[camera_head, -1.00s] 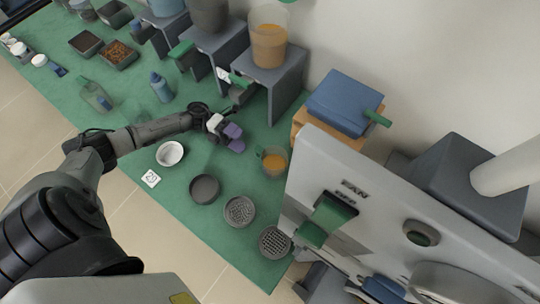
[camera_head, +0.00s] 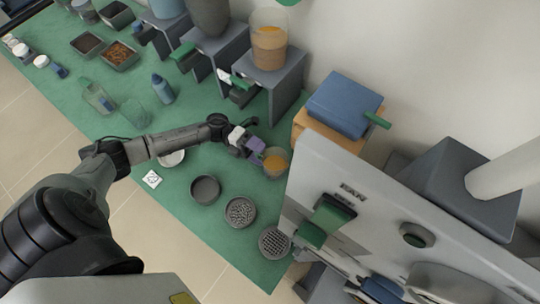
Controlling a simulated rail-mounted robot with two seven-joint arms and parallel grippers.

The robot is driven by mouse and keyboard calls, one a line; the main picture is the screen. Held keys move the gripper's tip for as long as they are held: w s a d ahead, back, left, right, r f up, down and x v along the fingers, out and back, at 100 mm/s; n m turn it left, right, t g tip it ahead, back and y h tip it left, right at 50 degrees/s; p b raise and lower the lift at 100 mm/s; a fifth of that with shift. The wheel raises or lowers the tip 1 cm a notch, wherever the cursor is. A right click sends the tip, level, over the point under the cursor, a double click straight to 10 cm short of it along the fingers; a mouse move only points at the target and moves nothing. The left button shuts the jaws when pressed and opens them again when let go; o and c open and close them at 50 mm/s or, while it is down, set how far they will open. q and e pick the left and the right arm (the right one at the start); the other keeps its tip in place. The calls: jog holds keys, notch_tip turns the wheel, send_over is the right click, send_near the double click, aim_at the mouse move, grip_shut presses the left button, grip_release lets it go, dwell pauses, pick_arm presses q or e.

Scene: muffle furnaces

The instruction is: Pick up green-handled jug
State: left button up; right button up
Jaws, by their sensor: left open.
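The jug (camera_head: 275,163) is a small clear vessel with orange contents. It stands on the green mat, left of the grey panel's edge. Its green handle, on the side facing my arm, is now mostly hidden by my gripper. My left gripper (camera_head: 256,146), with purple-tipped fingers, is open at the jug's upper left, right at the handle side. I cannot tell whether the fingers are around the handle or touching it. My right gripper is not in view.
A white dish (camera_head: 172,158), a dark bowl (camera_head: 205,189) and sieves (camera_head: 240,212) stand in front along the green mat (camera_head: 140,80). A grey stand (camera_head: 272,82) bearing a container is behind. The large grey panel (camera_head: 400,200) with green handles bounds the right.

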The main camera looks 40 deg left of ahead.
pick_arm(q)
jog(key=shift+c, duration=0.5)
jog(key=shift+a, duration=0.1)
jog(key=c, duration=0.6)
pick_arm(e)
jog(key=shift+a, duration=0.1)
pick_arm(q)
jog(key=c, duration=0.8)
jog(key=shift+s+r, duration=0.25)
jog(key=shift+r, duration=0.35)
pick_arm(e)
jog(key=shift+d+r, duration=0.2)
pick_arm(q)
notch_tip(320, 180, up, 6)
jog(key=shift+r+p, duration=0.1)
jog(key=shift+p, duration=0.75)
jog(key=s+d, duration=0.1)
jog(key=s, duration=0.5)
jog(key=s+p, duration=0.1)
jog(key=s, duration=0.6)
jog(key=s+d+p, duration=0.1)
jog(key=s, duration=0.5)
jog(key=shift+s+d+f, duration=0.15)
jog(key=shift+d+f, duration=0.05)
jog(key=shift+d, duration=0.15)
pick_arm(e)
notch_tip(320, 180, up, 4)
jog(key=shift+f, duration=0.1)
